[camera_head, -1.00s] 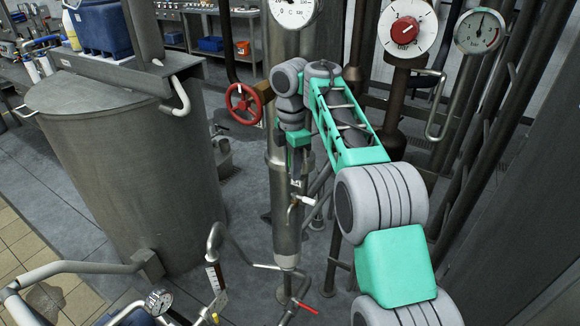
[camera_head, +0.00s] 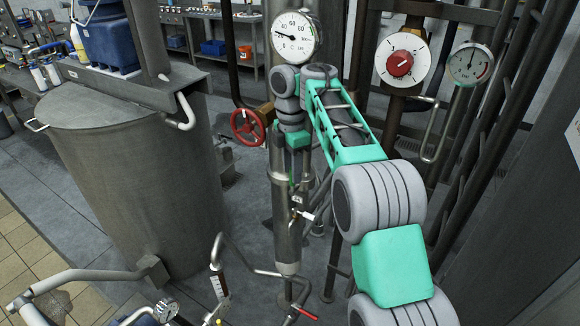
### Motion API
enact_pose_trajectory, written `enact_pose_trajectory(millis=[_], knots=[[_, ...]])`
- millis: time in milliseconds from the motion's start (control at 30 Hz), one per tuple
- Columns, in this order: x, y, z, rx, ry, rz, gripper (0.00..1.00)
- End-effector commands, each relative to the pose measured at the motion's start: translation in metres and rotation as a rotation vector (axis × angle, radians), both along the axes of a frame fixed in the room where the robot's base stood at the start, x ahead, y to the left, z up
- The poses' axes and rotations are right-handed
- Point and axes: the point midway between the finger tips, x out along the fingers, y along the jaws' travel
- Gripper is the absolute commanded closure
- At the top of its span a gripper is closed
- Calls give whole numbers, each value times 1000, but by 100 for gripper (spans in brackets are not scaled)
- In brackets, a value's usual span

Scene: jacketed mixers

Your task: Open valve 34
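A small valve with a white lever (camera_head: 304,215) sits on the upright steel pipe (camera_head: 288,245) in the middle. A small tag (camera_head: 297,199) is just above it, too small to read surely, so I cannot confirm that this is valve 34. My gripper (camera_head: 297,168) points down in front of the pipe, a little above the tag and lever. It is seen nearly edge-on, and its fingertips are hard to make out. I cannot tell whether it touches anything.
A red handwheel (camera_head: 248,126) is left of my wrist. A dial gauge (camera_head: 294,38) and a red-knobbed dial (camera_head: 399,63) stand above. A large steel tank (camera_head: 130,185) fills the left. A red-handled valve (camera_head: 303,312) is low in front.

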Motion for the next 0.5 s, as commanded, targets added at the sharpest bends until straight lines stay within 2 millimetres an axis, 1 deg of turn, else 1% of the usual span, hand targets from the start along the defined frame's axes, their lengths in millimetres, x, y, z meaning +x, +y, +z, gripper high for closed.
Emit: enact_pose_trajectory(millis=[33, 100, 400, 500], knots=[[4, 0, 24, 5, -41, -3, 62], [5, -1, 27, 5, -46, -3, 62], [5, -1, 29, 6, -47, -4, 62], [5, -1, 22, 5, -46, -4, 62]])
